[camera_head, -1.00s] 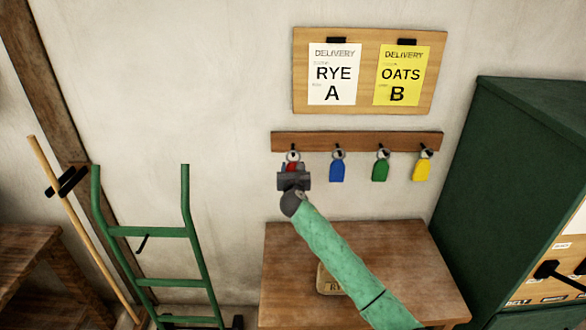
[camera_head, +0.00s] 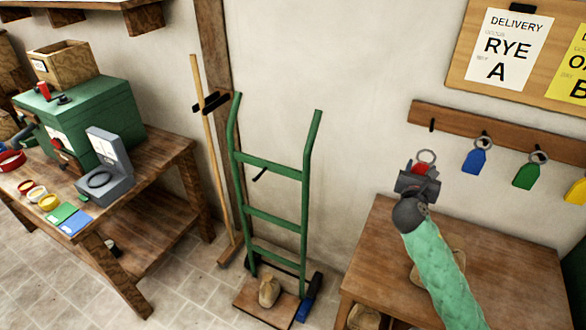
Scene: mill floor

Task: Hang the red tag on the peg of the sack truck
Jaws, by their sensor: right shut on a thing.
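My right gripper (camera_head: 421,174) is shut on the red tag (camera_head: 421,168), whose ring shows above the jaws. It holds the tag in front of the wall, below the leftmost peg of the wooden rail, and the tag is off that peg. The green sack truck (camera_head: 270,165) stands upright against the wall to the left of the gripper. Its short black peg (camera_head: 260,174) sticks out below the top crossbar and is bare. My left gripper is not in view.
The wooden rail (camera_head: 455,121) holds blue (camera_head: 474,161), green (camera_head: 526,176) and yellow tags. A wooden table (camera_head: 375,245) stands under my right arm. A broom (camera_head: 205,140) leans left of the truck. A bench (camera_head: 150,170) with a green box stands at left.

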